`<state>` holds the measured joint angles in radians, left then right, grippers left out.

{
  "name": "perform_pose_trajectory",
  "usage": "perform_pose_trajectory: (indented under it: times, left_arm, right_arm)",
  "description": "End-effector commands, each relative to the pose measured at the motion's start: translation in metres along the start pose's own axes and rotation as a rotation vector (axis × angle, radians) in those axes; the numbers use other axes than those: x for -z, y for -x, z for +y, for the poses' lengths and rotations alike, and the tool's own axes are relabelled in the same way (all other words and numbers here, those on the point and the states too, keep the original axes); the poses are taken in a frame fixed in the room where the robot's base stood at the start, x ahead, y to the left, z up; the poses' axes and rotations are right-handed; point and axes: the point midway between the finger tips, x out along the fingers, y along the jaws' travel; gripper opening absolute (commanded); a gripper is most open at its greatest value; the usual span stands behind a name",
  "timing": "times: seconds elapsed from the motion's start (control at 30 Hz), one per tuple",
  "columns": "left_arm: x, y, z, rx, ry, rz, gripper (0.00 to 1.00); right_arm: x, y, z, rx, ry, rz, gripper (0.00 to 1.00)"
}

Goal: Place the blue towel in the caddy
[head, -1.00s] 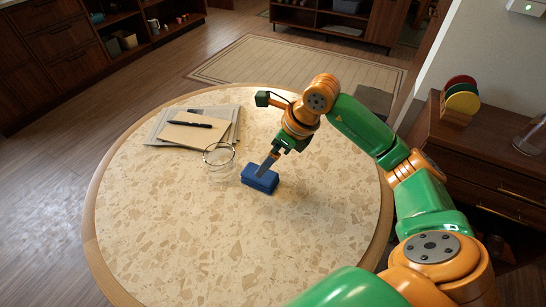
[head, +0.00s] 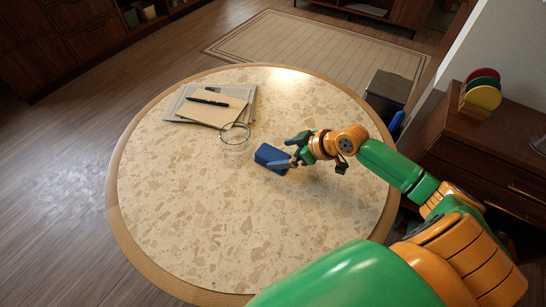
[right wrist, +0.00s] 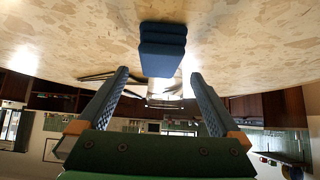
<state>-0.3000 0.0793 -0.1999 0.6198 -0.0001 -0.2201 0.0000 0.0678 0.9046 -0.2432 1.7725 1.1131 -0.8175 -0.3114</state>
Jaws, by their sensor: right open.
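The folded blue towel (head: 270,158) lies on the round speckled table, right of a clear glass. My right gripper (head: 294,151) is low over the table at the towel's right side, its fingers spread and pointing left towards it. In the right wrist view the towel (right wrist: 162,50) lies just beyond the open fingertips (right wrist: 158,76), with nothing held between them. From these views I cannot tell whether a finger touches the towel. I cannot make out a caddy for certain. My left gripper is out of view.
The clear glass (head: 235,138) with a dark rim stands close to the towel. A notebook (head: 205,107) with a black pen lies on papers at the back left. A dark grey bin (head: 388,88) stands beyond the table's right edge. The table's front left is clear.

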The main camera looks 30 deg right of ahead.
Motion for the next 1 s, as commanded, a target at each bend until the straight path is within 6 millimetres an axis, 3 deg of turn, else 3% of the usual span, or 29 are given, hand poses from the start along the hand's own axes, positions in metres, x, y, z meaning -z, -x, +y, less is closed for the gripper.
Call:
perform_pose_trajectory:
  times: [0.2, 0.47, 0.57, 0.8, 0.83, 1.0]
  left_arm:
    - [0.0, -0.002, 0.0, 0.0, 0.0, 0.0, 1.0]
    - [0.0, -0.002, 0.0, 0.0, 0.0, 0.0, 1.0]
    - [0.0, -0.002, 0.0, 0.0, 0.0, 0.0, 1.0]
    - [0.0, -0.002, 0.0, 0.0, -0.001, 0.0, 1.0]
    - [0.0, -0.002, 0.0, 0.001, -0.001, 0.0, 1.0]
    - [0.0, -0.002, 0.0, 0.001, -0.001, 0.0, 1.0]
  right_arm:
    - [0.001, -0.042, -0.001, -0.002, -0.001, 0.005, 1.0]
    - [0.001, -0.049, -0.001, -0.004, 0.004, 0.003, 1.0]
    - [0.001, -0.049, -0.001, -0.004, 0.004, 0.003, 0.78]
    - [0.001, -0.048, 0.0, -0.004, 0.004, 0.003, 0.14]
    - [0.001, -0.048, 0.0, -0.004, 0.004, 0.003, 0.09]
    - [0.001, -0.048, 0.0, -0.004, 0.004, 0.003, 0.08]
